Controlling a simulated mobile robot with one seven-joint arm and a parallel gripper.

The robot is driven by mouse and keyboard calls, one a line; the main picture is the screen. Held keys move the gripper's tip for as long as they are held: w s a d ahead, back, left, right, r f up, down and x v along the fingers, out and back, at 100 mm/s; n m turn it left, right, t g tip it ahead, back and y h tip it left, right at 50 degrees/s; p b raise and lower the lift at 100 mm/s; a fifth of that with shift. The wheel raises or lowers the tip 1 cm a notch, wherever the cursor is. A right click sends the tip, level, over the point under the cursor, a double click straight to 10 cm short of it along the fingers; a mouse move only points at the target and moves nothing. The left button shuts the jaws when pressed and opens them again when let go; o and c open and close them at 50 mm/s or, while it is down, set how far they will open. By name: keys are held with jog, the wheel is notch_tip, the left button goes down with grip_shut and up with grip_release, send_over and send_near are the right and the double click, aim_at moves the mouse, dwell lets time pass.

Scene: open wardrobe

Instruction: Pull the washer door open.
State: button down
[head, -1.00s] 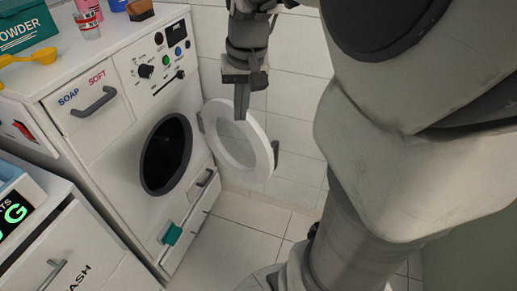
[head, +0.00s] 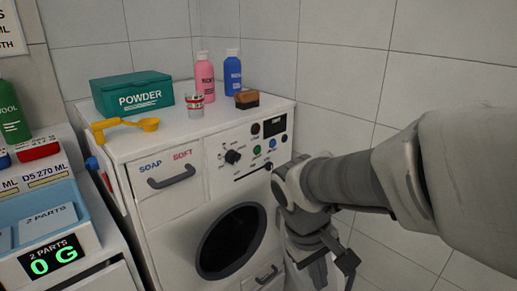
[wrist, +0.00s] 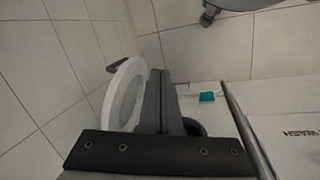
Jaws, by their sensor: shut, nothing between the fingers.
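The white washer (head: 190,215) stands in the middle of the head view. Its round dark drum opening (head: 230,242) is uncovered. The washer door (wrist: 107,100), a white ring with a clear middle, stands swung out from the front in the wrist view. Its grey handle (wrist: 118,65) is on the outer side. My gripper (wrist: 161,73) is shut and empty, with its fingers on the inner side of the door, close to the ring; I cannot tell whether they touch it. In the head view my arm and the bottom edge of the picture hide most of the door.
A powder box (head: 133,95), a yellow scoop (head: 125,128), a cup (head: 195,104), pink (head: 205,77) and blue (head: 233,74) bottles and a brush (head: 247,99) stand on the washer. A scale (head: 50,250) is at left. Tiled walls close in behind and at right.

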jog(key=w+f+n+g+h+p, duration=0.25)
jog(key=w+f+n+h, duration=0.35)
jog(key=f, duration=0.4)
jog(key=n+t+h+p, duration=0.3)
jog(key=n+t+h, duration=0.55)
jog(key=n, duration=0.35)
send_near(336, 285)
jog(key=shift+n+t+y, duration=0.3)
jog(key=shift+t+y, duration=0.1)
jog(key=shift+y, duration=0.05)
jog(key=x, duration=0.5)
jog(key=b+x, duration=0.1)
jog(key=x, duration=0.4)
jog(key=shift+s+d+r, duration=0.15)
jog(key=shift+d, duration=0.2)
